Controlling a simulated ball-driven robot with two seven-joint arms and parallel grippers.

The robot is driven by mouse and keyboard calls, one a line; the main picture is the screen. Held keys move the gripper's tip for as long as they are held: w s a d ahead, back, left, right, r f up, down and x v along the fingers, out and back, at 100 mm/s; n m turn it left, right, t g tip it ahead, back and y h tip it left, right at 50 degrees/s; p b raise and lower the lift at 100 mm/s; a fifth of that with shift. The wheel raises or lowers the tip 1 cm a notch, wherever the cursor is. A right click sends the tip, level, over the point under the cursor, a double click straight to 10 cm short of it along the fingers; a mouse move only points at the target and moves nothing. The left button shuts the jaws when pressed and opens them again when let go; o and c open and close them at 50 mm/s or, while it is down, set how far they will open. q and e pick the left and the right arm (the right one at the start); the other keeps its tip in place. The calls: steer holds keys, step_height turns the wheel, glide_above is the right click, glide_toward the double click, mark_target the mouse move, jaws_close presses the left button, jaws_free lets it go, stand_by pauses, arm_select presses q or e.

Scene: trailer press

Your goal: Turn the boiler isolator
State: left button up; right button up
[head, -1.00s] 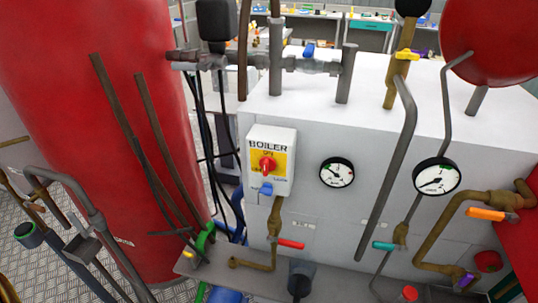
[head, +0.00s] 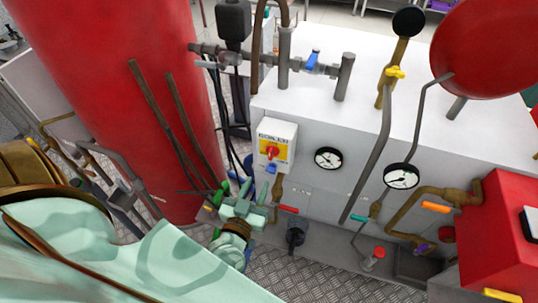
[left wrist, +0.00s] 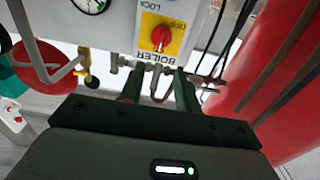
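The boiler isolator (head: 276,143) is a white box labelled BOILER with a red rotary knob on a yellow plate, mounted on the front of the white boiler casing. In the left wrist view the box (left wrist: 196,14) appears upside down, with its red knob (left wrist: 160,38) ahead of the fingers. A blue part shows under the knob in the head view. My left gripper (head: 255,189) is just below and left of the box, apart from the knob. Its two fingers stand apart with nothing between them; they also show in the left wrist view (left wrist: 157,88). My right gripper is not in view.
A large red tank (head: 120,90) stands to the left. Dial gauges (head: 328,158) and brass pipes with coloured valve handles (head: 436,207) are on the casing to the right of the isolator. A red box (head: 500,235) is at the far right. Chequered metal floor lies below.

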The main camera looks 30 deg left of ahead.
mark_target(270, 155)
arm_select(q)
steer(key=x, duration=1)
steer(key=shift+w+p, duration=0.3)
steer(key=shift+p, duration=0.05)
jaws_close()
